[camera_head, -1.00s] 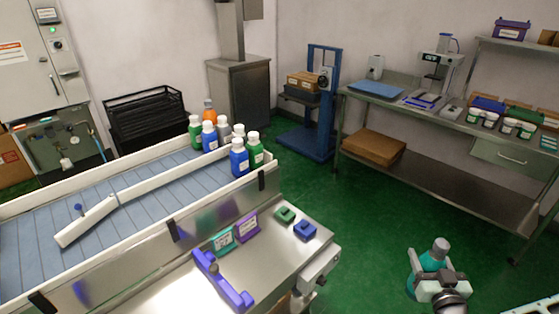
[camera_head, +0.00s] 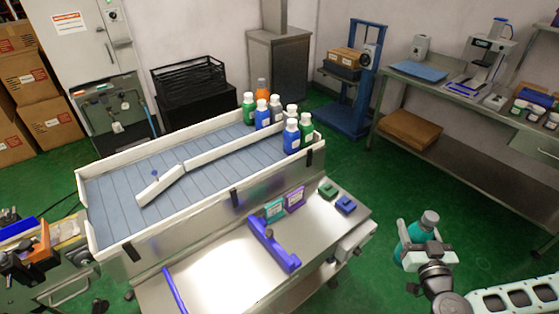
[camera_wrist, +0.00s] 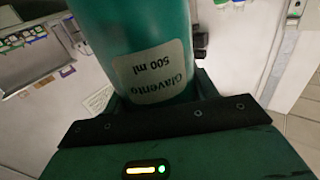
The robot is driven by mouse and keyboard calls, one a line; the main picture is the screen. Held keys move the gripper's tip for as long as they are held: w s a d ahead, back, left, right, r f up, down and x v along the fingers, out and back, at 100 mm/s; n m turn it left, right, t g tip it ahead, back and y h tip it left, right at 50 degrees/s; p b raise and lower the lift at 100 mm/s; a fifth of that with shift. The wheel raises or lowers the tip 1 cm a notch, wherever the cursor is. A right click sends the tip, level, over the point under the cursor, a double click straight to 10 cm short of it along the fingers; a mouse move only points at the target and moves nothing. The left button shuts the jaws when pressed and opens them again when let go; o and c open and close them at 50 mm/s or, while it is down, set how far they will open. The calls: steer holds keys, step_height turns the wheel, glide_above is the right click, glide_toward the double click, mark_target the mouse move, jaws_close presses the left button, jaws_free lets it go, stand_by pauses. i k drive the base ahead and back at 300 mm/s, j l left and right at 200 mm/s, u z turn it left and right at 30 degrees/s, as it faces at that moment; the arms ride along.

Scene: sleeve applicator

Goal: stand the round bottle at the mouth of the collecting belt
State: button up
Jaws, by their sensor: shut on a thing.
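My gripper (camera_head: 424,254) is shut on a teal round bottle with a grey cap (camera_head: 411,234) at the lower right of the head view. The bottle is tilted slightly and held in the air, clear of the bench. In the wrist view the bottle (camera_wrist: 140,30) fills the upper middle, its label reading "Glavento 500 ml" upside down. The collecting belt (camera_head: 112,199) is blue and slatted, with white rails, left of my gripper. A white angled guide (camera_head: 160,186) crosses it. I cannot tell which part is its mouth.
Several green, blue, grey and orange bottles (camera_head: 291,137) stand at the belt's far right end. The steel bench in front (camera_head: 215,270) carries a purple bracket (camera_head: 273,245) and small coloured blocks (camera_head: 345,204). Green floor (camera_head: 480,240) is open around my arm.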

mark_target(113, 208)
steer(key=k+j+u, duration=0.15)
steer(key=j+u, duration=0.75)
steer(key=j, duration=0.25)
steer(key=j+u, duration=0.45)
steer(key=j, duration=0.15)
